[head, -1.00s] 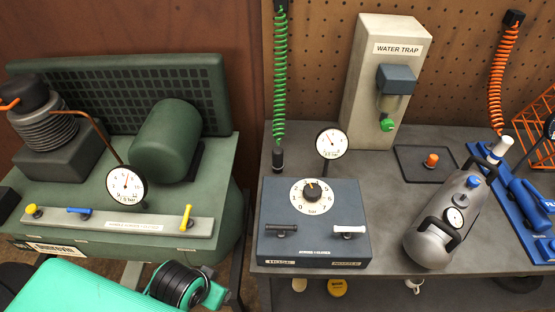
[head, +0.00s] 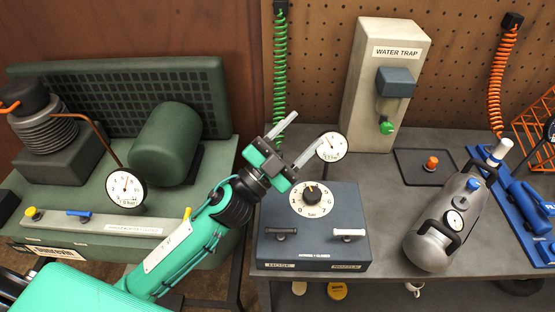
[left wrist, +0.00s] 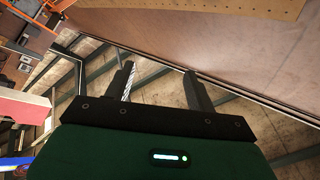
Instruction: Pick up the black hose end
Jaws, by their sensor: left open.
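A green coiled hose (head: 280,75) hangs down the pegboard in the head view. Its lower part with the black end is hidden behind my left gripper (head: 308,127). My left gripper is open, with its two pale fingers spread and pointing up and right. Nothing shows between them. I cannot tell how far the gripper is from the hose end. My right gripper is not in view.
Near the left gripper stand a blue-grey dial box (head: 345,215) and a round gauge (head: 331,147). The green compressor (head: 165,143) is left. A water trap (head: 372,110), grey bottle (head: 440,230) and orange coiled hose (head: 500,80) are right. The bench behind the box is partly clear.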

